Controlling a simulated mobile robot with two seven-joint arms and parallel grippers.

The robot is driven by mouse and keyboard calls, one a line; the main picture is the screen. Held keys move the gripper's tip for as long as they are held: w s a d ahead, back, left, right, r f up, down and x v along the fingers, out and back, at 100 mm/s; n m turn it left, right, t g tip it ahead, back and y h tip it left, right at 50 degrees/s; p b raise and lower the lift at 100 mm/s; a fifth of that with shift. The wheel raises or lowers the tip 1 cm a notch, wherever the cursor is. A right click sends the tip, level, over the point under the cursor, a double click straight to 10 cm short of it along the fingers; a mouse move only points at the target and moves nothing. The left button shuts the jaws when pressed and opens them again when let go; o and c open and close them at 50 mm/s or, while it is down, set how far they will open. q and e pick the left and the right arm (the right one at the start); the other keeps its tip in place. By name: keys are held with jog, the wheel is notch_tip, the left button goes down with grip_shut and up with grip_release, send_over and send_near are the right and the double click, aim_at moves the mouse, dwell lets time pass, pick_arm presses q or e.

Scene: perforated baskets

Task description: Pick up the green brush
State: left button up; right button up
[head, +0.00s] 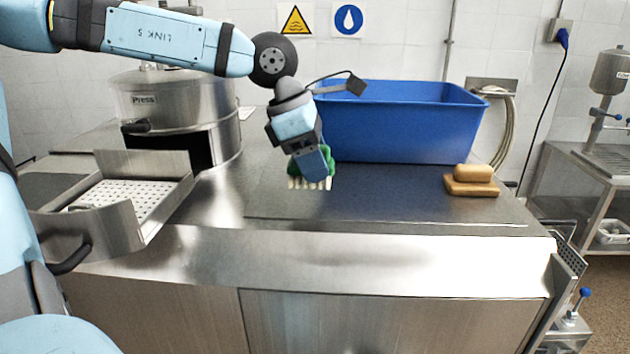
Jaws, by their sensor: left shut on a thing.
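The green brush (327,160) has a green back and pale bristles pointing down. It is at the middle of the steel counter in the head view, in front of the blue tub. My left gripper (314,162) comes down over the brush from above and is shut on it, covering much of its back. I cannot tell whether the bristles touch the dark mat or hang just above it. My right gripper is not in view.
A large blue tub (405,125) stands behind the brush. A tan block-like object (471,188) lies on the dark mat (400,202) to the right. A steel press (190,105) and a perforated tray (125,202) stand left. The counter's front strip is clear.

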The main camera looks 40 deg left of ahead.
pick_arm(q)
notch_tip(320, 180, up, 16)
jog(key=b, duration=0.1)
jog(key=shift+b, duration=0.3)
jog(key=shift+o, duration=0.5)
